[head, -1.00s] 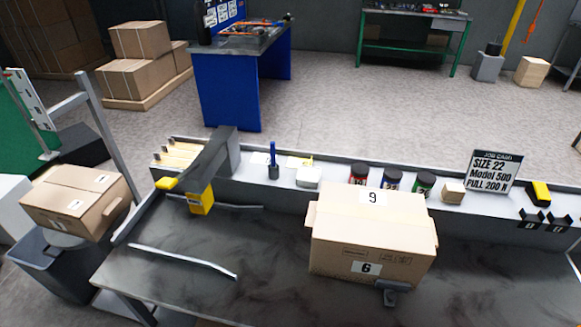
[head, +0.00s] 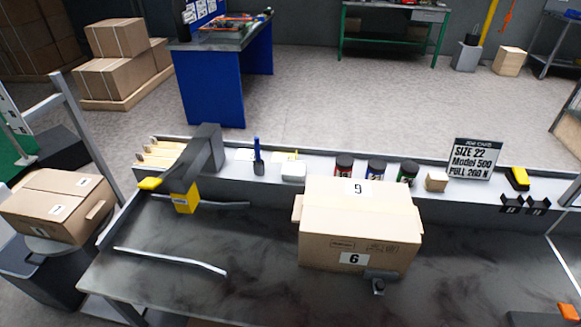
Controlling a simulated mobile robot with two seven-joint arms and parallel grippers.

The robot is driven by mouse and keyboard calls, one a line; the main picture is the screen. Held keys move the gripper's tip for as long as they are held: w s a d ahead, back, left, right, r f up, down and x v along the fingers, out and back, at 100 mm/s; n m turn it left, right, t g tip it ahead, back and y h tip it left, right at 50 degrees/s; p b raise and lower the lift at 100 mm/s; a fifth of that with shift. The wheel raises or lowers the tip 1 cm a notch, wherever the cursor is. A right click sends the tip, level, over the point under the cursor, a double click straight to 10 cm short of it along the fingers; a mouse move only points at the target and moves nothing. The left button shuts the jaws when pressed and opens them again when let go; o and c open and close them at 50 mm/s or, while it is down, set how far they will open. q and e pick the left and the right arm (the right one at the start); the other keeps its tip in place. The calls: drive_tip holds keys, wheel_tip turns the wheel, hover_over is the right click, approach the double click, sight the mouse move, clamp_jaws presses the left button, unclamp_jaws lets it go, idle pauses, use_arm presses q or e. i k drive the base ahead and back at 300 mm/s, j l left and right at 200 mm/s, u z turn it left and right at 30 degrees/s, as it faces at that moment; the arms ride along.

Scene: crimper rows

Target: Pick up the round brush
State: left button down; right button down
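A slim blue upright item (head: 257,152) with a dark lower end stands on the pale shelf along the back of the bench. It may be the round brush, but it is too small to tell for sure. A small white block (head: 293,171) is just right of it. The yellow and grey crimper (head: 186,200) stands to its left on the bench. Neither of my grippers is in view.
A cardboard box (head: 345,225) stands mid-bench, with a dark grey tool (head: 379,282) at its front. Several jars (head: 376,170), a job card (head: 473,158) and a yellow-black item (head: 518,179) line the shelf. A bent silver strip (head: 170,260) lies front left; bench right of the box is mostly clear.

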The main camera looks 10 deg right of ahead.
sight(259, 162)
drive_tip(key=i+j, duration=0.1)
drive_tip(key=j, duration=0.3)
drive_tip(key=i+j, duration=0.15)
drive_tip(key=j, duration=0.2)
drive_tip(key=i+j, duration=0.1)
drive_tip(key=j, duration=0.3)
drive_tip(key=z, duration=1.6)
